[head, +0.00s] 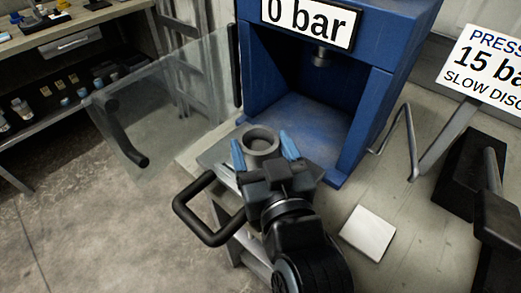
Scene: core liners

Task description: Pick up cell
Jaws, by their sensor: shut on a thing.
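The cell (261,137) is a short grey metal ring-shaped cup with a round opening at the top. It is upright, in front of the blue press. My gripper (264,146) has its two blue fingers on either side of the cell and is shut on it. The cell's lower part is hidden behind my gripper. A flat grey plate (212,155) shows beside and under the cell; I cannot tell whether the cell touches it.
The blue press (367,120) stands open behind, with a "0 bar" sign (311,20). A clear guard door (165,105) with a black handle swings out at left. A black handle (208,210) is near my gripper. A white square (368,233) lies on the bench at right.

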